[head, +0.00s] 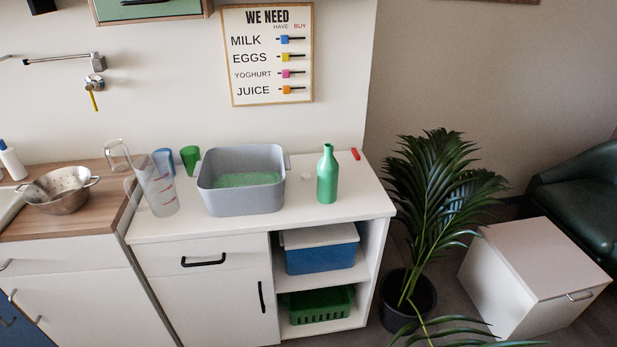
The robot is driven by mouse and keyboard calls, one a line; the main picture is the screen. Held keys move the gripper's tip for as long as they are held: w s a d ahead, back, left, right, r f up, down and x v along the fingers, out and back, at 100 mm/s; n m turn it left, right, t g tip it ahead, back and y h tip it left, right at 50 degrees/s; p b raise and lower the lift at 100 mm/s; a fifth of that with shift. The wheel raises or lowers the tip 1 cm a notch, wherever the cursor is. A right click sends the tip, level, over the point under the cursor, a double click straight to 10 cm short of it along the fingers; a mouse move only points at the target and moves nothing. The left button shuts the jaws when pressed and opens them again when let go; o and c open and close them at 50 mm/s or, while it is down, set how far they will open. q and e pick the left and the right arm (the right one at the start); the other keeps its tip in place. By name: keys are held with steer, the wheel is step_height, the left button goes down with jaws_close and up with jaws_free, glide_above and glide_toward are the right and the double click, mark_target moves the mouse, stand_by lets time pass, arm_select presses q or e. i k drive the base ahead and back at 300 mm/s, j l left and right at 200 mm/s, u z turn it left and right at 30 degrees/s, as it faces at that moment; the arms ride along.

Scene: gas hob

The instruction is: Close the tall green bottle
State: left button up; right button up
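The tall green bottle (327,178) stands upright on the right part of the white counter (345,207) in the head view. Its narrow neck points up; the picture is too small to tell whether its mouth is covered. A small, pale round thing (306,177) lies on the counter just left of the bottle; it may be a cap, but I cannot tell. Neither of my grippers shows in the head view.
A grey tub (240,201) with green contents stands left of the bottle. A measuring jug (158,191), a blue cup (163,158) and a green cup (190,158) stand further left. A red object (356,154) lies behind right. A plant (437,195) stands right of the counter.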

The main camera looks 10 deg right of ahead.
mark_target(328, 166)
steer(key=i+j+u, duration=0.55)
steer(key=i+j, duration=0.2)
